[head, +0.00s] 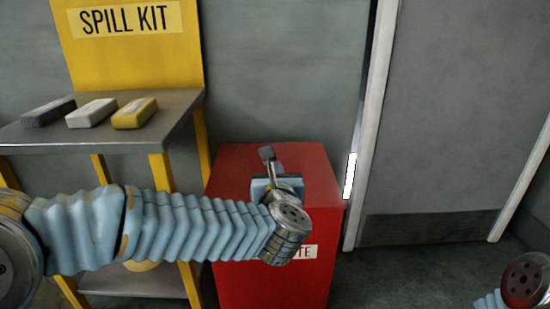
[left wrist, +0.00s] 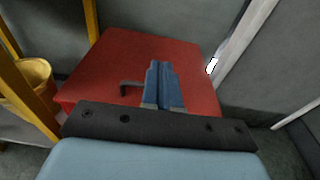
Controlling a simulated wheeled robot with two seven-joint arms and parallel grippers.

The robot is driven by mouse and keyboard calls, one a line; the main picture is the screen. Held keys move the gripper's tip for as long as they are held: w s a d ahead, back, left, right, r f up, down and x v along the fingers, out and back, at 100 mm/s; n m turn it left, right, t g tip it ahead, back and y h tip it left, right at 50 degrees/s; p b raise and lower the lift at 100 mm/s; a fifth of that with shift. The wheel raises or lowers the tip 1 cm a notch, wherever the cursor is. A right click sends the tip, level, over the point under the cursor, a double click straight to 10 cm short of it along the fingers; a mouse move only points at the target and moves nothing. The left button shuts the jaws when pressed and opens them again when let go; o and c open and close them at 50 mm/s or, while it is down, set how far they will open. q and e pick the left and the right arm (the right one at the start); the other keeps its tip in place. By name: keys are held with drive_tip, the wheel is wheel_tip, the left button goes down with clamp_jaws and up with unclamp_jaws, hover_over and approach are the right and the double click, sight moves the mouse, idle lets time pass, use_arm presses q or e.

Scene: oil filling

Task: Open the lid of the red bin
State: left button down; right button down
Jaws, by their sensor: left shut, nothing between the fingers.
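The red bin (head: 245,280) stands on the floor right of the shelf, with lettering on its front partly hidden by my left arm. Its flat red lid (head: 315,180) lies closed on top; it also shows in the left wrist view (left wrist: 110,55). A small dark handle (left wrist: 130,86) sits on the lid, just left of my fingers in that view. My left gripper (head: 277,185) is over the lid, its blue fingers (left wrist: 160,75) together and empty. I cannot tell whether they touch the lid. Only part of my right arm shows, at the lower right of the head view.
A yellow spill kit stand (head: 135,60) with a grey shelf (head: 165,125) holding several small blocks is left of the bin. A yellow bucket (left wrist: 30,80) is on its lower level. A grey door (head: 460,100) with a white frame (head: 372,110) is right of the bin.

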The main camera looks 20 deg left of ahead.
use_arm(q)
drive_tip(key=x, duration=0.9)
drive_tip(key=shift+w+f+p, duration=0.1)
drive_tip(key=shift+w+p, duration=0.05)
drive_tip(key=shift+p, duration=0.2)
use_arm(e)
drive_tip(key=shift+d+r, duration=0.1)
drive_tip(key=shift+r, duration=0.3)
idle(0.9)
